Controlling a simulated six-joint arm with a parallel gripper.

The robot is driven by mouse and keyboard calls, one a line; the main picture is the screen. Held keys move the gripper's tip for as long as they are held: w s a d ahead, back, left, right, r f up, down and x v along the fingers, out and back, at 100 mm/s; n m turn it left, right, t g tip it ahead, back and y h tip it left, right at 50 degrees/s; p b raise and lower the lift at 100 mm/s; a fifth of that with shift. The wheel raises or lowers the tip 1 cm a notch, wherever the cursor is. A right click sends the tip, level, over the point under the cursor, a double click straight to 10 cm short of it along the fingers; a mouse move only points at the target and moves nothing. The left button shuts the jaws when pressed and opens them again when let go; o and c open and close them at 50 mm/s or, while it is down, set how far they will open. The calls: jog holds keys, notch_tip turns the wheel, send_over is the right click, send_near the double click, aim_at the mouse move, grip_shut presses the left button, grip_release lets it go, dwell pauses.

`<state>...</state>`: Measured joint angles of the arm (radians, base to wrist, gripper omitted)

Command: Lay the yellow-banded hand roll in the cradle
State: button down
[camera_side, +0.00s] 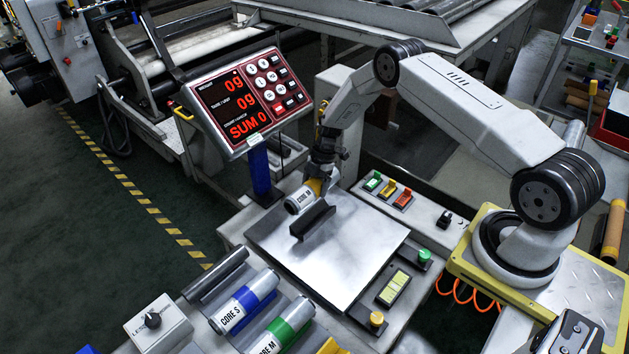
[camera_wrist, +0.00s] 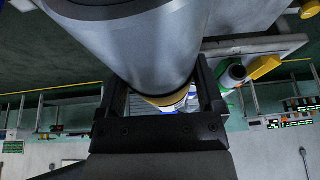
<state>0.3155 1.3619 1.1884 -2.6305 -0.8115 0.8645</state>
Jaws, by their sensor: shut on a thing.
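My gripper (camera_side: 324,172) is shut on the yellow-banded hand roll (camera_side: 300,200) above the far left part of the metal plate (camera_side: 350,250). The roll is silver-white with a printed label, and tilted. In the wrist view, the roll (camera_wrist: 150,45) fills the upper middle between the two dark fingers of my gripper (camera_wrist: 158,100), with its yellow band low between them. A dark raised bar (camera_side: 312,220) stands on the plate just below and right of the roll. I cannot tell whether this bar is the cradle.
A blue-banded roll (camera_side: 245,302) and a green-banded roll (camera_side: 283,330) lie in a grey rack at the front. A red display (camera_side: 240,103) on a blue post stands left of my gripper. Much of the plate is clear.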

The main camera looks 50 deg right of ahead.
jog(key=shift+f, duration=4.75)
grip_release()
jog(key=shift+r, duration=0.1)
jog(key=shift+v, duration=3.85)
